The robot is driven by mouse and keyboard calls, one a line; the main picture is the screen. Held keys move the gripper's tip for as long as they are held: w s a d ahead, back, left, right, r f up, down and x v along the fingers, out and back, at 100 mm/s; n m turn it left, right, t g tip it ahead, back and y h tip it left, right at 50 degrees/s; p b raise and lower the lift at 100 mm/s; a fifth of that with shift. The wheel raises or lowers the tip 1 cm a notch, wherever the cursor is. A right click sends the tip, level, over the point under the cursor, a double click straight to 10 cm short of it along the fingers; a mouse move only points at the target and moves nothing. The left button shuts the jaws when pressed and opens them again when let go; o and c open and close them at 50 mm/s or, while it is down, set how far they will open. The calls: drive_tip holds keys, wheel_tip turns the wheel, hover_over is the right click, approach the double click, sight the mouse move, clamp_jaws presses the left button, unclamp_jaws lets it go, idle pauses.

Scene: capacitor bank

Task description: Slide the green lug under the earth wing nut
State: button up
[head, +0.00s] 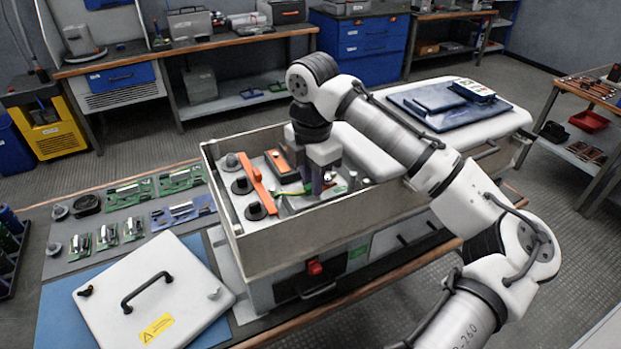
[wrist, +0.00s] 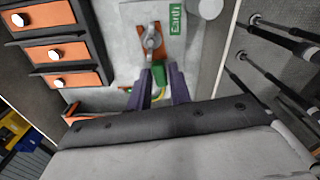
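The green lug (wrist: 158,76) sits between the two dark purple fingers of my gripper (wrist: 160,80), which look closed on it. Its yellow-green lead (wrist: 158,96) trails back below the fingers. The earth wing nut (wrist: 152,42) is grey and stands on an orange plate, just ahead of the fingertips in the wrist view. The lug's front end is close to the nut, and I cannot tell whether they touch. In the head view my gripper (head: 318,182) points down inside the open box, with the yellow-green lead (head: 290,192) at its left; the lug is hidden there.
A green Earth label (wrist: 177,20) is beside the nut. The grey box wall (head: 320,220) surrounds the work area. An orange bar (head: 257,184) and black terminals (head: 255,211) stand left of my gripper. The white lid (head: 155,295) lies on the bench at front left.

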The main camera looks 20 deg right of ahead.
drive_tip(key=o, duration=0.3)
drive_tip(key=shift+o, duration=0.2)
